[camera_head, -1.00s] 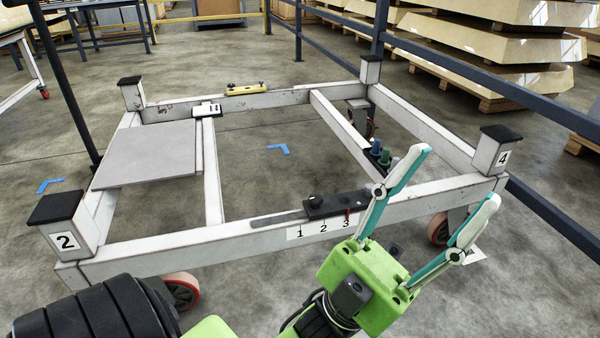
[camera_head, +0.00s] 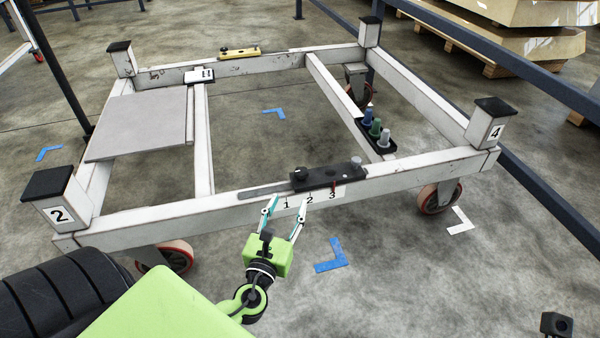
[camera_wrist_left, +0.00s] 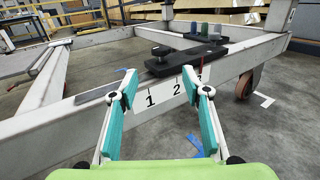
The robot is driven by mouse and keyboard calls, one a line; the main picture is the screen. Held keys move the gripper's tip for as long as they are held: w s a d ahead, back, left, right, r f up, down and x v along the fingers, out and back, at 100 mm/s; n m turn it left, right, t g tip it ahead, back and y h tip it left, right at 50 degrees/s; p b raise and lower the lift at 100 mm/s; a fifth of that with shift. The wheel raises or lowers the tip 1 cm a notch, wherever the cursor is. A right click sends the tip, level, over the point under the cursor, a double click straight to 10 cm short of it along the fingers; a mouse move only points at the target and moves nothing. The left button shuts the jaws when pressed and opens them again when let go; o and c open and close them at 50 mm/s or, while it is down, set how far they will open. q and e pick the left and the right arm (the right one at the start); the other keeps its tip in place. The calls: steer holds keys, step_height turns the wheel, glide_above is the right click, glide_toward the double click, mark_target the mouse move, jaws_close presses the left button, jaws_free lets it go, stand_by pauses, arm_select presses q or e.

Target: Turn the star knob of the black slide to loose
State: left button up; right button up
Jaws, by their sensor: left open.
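The black slide (camera_head: 325,178) lies on the white front beam of the trolley, above a label with 1, 2 and 3. A black knob (camera_head: 301,173), which looks like the star knob, stands on its left end; it also shows in the left wrist view (camera_wrist_left: 161,51). A red pointer (camera_head: 333,187) on the slide is near the 3. My left gripper (camera_head: 285,210) is open and empty, in front of the beam near the 1, below the knob and apart from it. In the left wrist view its fingers (camera_wrist_left: 160,88) spread below the knob.
A grey knob (camera_head: 356,161) sits on the slide's right end. A black holder with several coloured pegs (camera_head: 375,128) stands behind it. Corner posts rise at the trolley's corners, and a grey plate (camera_head: 140,127) lies at left.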

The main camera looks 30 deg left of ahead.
mark_target(300, 178)
arm_select(q)
steer(key=b+x, duration=0.1)
steer(key=x, duration=1.2)
steer(key=shift+d, duration=0.1)
steer(key=c, duration=1.1)
